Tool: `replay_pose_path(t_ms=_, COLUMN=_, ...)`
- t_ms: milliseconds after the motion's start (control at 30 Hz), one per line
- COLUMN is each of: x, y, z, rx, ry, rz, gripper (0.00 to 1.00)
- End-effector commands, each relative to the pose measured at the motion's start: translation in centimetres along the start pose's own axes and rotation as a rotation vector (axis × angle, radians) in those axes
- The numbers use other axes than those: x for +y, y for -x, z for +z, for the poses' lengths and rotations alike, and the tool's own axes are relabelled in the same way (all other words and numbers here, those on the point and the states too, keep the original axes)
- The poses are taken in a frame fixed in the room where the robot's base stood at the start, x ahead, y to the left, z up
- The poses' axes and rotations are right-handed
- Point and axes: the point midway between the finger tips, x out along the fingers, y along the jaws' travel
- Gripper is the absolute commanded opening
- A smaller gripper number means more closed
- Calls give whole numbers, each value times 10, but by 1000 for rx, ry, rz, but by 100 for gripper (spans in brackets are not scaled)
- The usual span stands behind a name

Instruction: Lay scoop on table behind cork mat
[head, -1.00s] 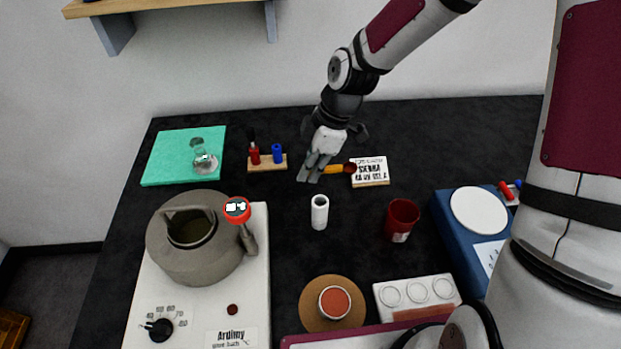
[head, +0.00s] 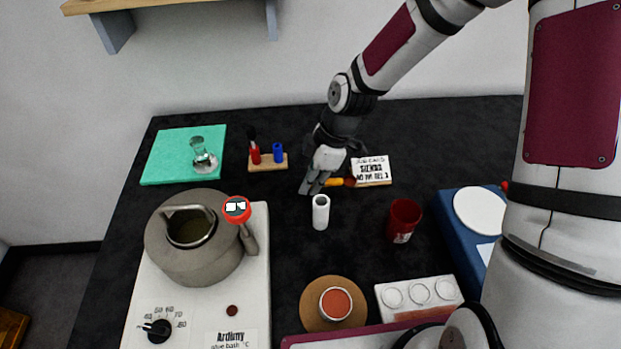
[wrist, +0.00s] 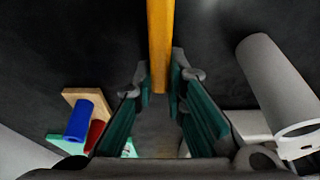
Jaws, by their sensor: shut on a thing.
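My gripper (head: 314,186) is shut on the handle's left end. In the wrist view the yellow handle (wrist: 160,45) runs between the green-padded fingers (wrist: 163,88); the reddish end is out of that view. I cannot tell how high the scoop is above the black table (head: 260,300). The round brown cork mat (head: 311,318) lies at the table's front, with a jar of orange-red content (head: 335,303) on it.
A white cylinder (head: 320,212) stands just in front of my gripper, between it and the mat. A lettered sign (head: 372,170) is close behind the scoop's end.

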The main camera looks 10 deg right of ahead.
Motion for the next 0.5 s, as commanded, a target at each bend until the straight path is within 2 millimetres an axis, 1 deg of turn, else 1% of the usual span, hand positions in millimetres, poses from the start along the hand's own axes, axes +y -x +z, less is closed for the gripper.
replay_pose_path(t_ms=100, x=0, y=-1, z=0, rx=0, ry=0, rz=0, gripper=0)
replay_pose_path(t_ms=133, x=0, y=-1, z=0, rx=0, ry=0, rz=0, gripper=19)
replay_pose_path(t_ms=200, x=0, y=-1, z=0, rx=0, ry=0, rz=0, gripper=32)
replay_pose_path(t_ms=500, x=0, y=0, z=0, rx=0, ry=0, rz=1, gripper=32)
